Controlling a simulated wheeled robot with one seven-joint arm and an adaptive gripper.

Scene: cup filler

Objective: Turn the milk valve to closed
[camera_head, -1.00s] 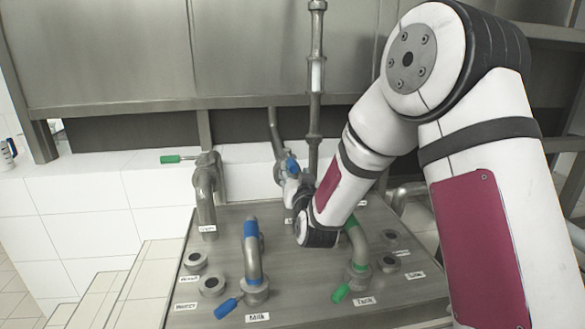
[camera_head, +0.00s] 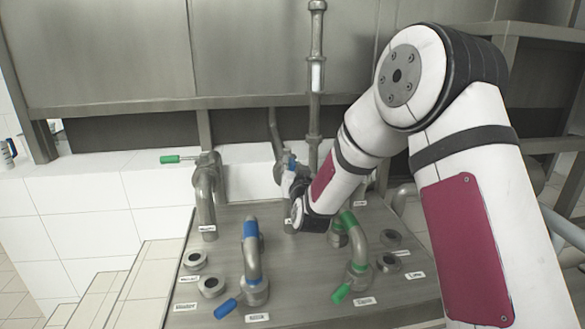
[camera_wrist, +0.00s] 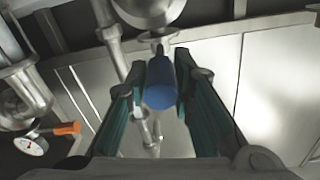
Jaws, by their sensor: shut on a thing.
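My gripper (camera_wrist: 160,88) is shut on a blue valve handle (camera_wrist: 160,97), seen end-on between the dark green fingers in the wrist view. In the head view this is at the back pipe (camera_head: 275,128), where a bit of blue shows beside my gripper (camera_head: 296,176); my wrist hides much of it. Another blue-handled valve (camera_head: 226,308) stands at the front left of the counter, on a bent pipe with a blue band (camera_head: 251,228). The label (camera_head: 257,318) in front of it is hard to read now. The label at the back valve is partly hidden.
A green-handled valve (camera_head: 341,293) stands at the front right and another (camera_head: 171,159) at the back left. The metal counter (camera_head: 310,275) also carries several round ports. In the wrist view an orange handle (camera_wrist: 67,128) and a gauge (camera_wrist: 31,145) sit at the left.

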